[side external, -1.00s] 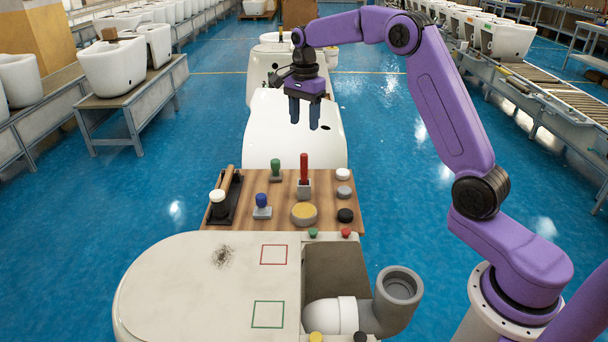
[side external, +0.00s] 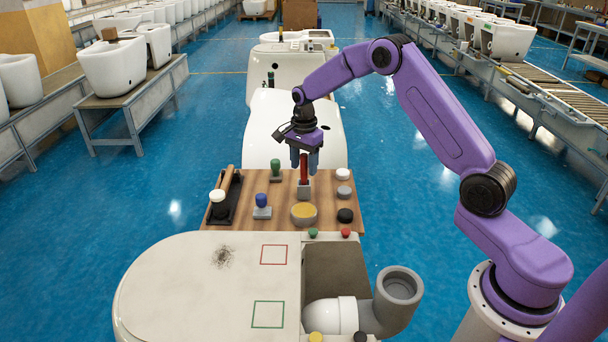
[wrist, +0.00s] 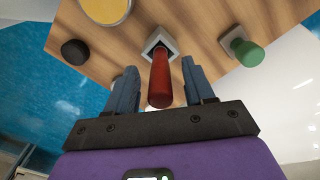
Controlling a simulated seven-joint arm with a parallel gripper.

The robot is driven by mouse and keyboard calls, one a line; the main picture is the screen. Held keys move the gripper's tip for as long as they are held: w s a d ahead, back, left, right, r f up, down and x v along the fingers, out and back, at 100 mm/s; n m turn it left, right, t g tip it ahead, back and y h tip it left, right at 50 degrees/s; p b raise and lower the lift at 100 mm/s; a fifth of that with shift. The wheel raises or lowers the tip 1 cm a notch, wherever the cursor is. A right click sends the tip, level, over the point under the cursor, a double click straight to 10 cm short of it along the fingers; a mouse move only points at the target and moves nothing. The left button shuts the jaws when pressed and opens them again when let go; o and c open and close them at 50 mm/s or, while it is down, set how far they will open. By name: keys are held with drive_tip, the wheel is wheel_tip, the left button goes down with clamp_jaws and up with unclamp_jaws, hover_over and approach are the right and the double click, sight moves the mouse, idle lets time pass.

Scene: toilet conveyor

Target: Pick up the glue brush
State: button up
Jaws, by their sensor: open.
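The glue brush appears to be the tool with the upright red handle (side external: 304,172), standing in a small grey square holder (side external: 305,190) on the wooden board. It also shows in the wrist view (wrist: 160,80), its top pointing toward the camera. My gripper (side external: 305,163) is open above the holder, with its blue fingers on either side of the red handle's upper part. In the wrist view the handle lies between the two open fingers (wrist: 162,92), with a gap on each side. The brush's lower end is hidden in the holder.
The wooden board (side external: 240,219) also bears a green-handled stamp (side external: 275,170), a blue-handled stamp (side external: 262,205), a yellow-filled round dish (side external: 303,213) and a black knob (side external: 345,215). A white-knobbed tool (side external: 217,205) stands at left. A white ceramic piece (side external: 285,140) is behind the board.

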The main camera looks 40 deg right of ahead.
drive_tip(key=shift+f, duration=1.2)
clamp_jaws()
wheel_tip(320, 180, up, 10)
drive_tip(key=shift+r, duration=0.1)
